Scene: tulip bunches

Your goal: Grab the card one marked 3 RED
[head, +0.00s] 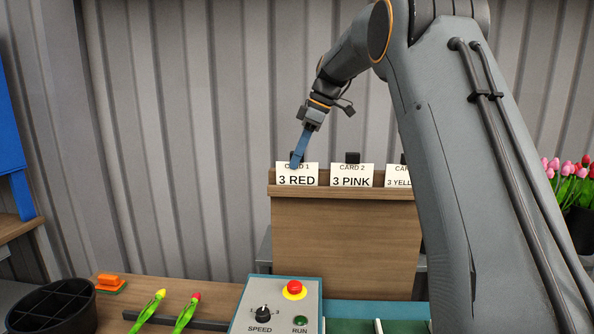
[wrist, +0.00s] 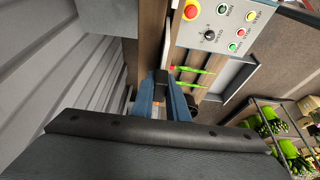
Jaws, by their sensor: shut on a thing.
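The card marked "CARD 1, 3 RED" (head: 297,180) is white and stands upright at the left end of a wooden rack (head: 345,230). Its top line is partly covered by my blue finger. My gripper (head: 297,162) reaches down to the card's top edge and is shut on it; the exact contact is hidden. The card stands level with the card "3 PINK" (head: 351,181) beside it. A third card, "3 YELL…" (head: 398,182), is partly hidden by my arm. In the wrist view my blue fingers (wrist: 162,90) show, but no card face does.
A control box (head: 276,308) with a red button stands in front of the rack, by two tulips (head: 185,315) on the bench. A dark round container (head: 52,305) is at the lower left. Pink tulips (head: 568,180) are at the right. A corrugated wall rises behind.

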